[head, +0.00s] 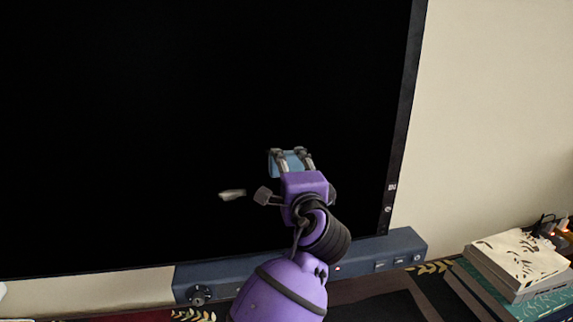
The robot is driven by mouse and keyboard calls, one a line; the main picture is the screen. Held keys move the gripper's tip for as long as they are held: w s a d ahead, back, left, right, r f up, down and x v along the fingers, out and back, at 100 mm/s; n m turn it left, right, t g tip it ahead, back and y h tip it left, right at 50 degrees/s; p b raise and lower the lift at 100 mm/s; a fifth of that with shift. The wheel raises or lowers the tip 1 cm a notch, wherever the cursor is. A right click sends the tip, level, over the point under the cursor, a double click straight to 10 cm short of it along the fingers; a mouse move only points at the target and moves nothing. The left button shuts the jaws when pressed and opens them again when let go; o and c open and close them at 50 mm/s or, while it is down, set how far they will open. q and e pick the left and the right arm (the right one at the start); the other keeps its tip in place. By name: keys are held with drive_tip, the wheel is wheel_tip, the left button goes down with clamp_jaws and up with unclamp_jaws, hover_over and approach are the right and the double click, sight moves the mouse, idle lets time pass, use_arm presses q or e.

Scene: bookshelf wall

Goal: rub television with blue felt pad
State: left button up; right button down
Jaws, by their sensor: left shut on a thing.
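The television (180,110) is a large black screen filling most of the head view, with a dark frame along its right and bottom edges. My left gripper (292,160) is in front of the lower right part of the screen. It is shut on the blue felt pad (273,162), which shows as a light blue piece between and beside the fingers. The pad is at or close to the screen; I cannot tell whether it touches. My purple arm hides part of the screen's bottom edge. My right gripper is not in view.
A blue-grey soundbar (375,252) with a knob lies below the television. A stack of books (515,265) lies at the right, with cables and small orange lights behind it. The beige wall (490,110) right of the television is clear.

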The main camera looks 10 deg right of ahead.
use_arm(q)
drive_tip(key=shift+s, duration=0.85)
drive_tip(key=shift+s+a, duration=0.1)
drive_tip(key=shift+s, duration=1.4)
